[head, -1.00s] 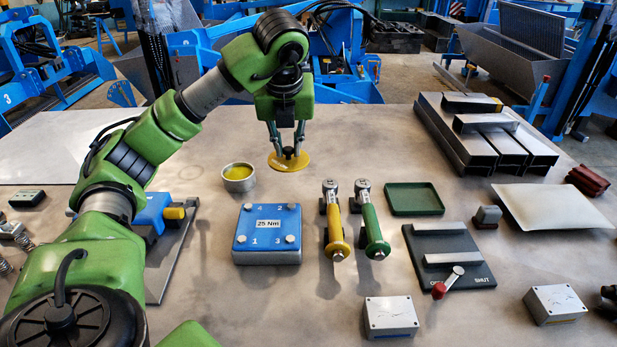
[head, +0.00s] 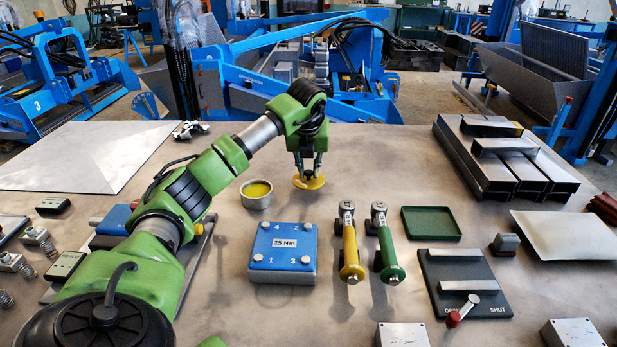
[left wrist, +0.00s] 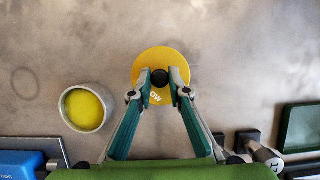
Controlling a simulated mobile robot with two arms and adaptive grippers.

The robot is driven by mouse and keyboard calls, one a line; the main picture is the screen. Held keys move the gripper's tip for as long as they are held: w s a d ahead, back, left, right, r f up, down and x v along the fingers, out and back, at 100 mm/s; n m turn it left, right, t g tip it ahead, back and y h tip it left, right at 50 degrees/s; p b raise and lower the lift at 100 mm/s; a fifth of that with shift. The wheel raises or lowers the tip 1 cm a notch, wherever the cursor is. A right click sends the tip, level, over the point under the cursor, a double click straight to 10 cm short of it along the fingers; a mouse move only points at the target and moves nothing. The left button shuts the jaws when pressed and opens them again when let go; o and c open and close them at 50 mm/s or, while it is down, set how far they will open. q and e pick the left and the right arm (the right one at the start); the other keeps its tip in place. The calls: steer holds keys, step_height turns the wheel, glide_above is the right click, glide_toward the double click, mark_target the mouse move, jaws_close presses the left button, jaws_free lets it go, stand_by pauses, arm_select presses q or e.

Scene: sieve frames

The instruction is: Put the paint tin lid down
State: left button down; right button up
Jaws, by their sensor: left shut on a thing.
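The yellow paint tin lid (head: 309,183) is in my left gripper (head: 307,163), whose fingers are shut on the lid's dark knob. In the left wrist view the lid (left wrist: 160,63) lies under the fingertips (left wrist: 160,84), with part of a word showing. The lid is over bare table; whether it touches the table I cannot tell. The open paint tin (head: 257,196), silver with yellow paint inside, stands to the left of the lid, apart from it. It also shows in the left wrist view (left wrist: 86,108). My right gripper is not in view.
A blue block marked 25 Nm (head: 284,247) stands in front of the tin. A yellow-handled tool (head: 350,250) and a green-handled tool (head: 386,250) stand right of it. A green tray (head: 431,223) lies further right. The table (head: 375,160) behind is clear.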

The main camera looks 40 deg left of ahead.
mark_target(308, 176)
arm_select(q)
step_height(308, 176, down, 3)
steer(key=shift+f+p, duration=0.1)
steer(key=shift+p, duration=0.45)
steer(key=shift+f, duration=0.2)
steer(key=c, duration=1.9)
jaws_free()
steer(key=shift+r, duration=0.1)
steer(key=shift+r, duration=0.25)
steer(key=shift+s+d+r, duration=0.1)
steer(key=shift+r, duration=0.2)
steer(key=b+v, duration=0.1)
steer(key=v, duration=1)
steer(key=shift+b, duration=0.3)
